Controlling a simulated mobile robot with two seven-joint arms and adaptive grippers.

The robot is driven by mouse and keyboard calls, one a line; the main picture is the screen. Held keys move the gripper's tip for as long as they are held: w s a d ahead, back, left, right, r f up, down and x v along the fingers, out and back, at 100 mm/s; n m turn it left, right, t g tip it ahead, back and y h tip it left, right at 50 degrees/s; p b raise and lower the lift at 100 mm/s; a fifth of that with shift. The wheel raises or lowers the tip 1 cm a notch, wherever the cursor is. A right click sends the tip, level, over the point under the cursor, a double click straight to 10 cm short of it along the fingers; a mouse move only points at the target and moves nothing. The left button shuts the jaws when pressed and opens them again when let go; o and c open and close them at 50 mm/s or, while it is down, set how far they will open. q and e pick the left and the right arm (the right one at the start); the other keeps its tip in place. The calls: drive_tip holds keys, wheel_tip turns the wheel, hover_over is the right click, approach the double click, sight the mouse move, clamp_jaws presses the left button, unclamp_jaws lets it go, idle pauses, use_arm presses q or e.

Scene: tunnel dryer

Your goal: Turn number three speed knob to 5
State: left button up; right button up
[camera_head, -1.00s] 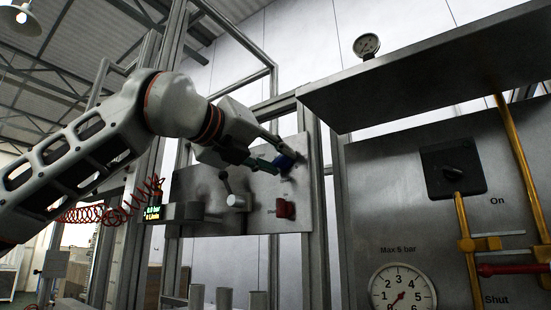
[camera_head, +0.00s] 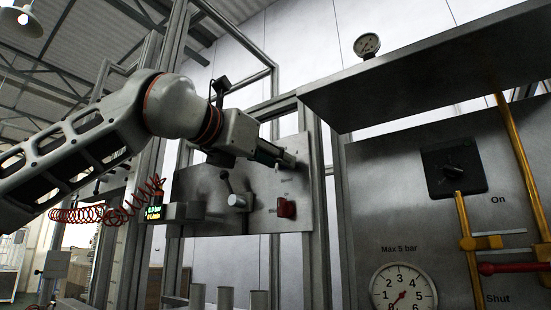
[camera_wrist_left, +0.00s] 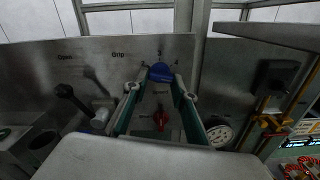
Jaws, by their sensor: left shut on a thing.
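A blue knob (camera_wrist_left: 160,72) sits on the upright grey metal panel (camera_head: 258,205). My left gripper (camera_head: 287,160) reaches the panel's upper right part, its fingers pointing at the panel. In the left wrist view its two fingertips (camera_wrist_left: 160,81) are at either side of the blue knob, shut on it. In the head view the fingers hide the knob. My right gripper is in neither view.
A red knob (camera_head: 286,208) is below the gripper. A lever with a grey end (camera_head: 236,200) is left of it. To the right are a black rotary switch (camera_head: 453,168), a pressure gauge (camera_head: 403,289), yellow pipes (camera_head: 470,250) and an overhanging metal shelf (camera_head: 420,65).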

use_arm(q)
drive_tip(key=shift+m, duration=1.6)
drive_tip(key=o, duration=1.1)
drive_tip(key=shift+a, duration=0.1)
drive_tip(key=v, duration=1.2)
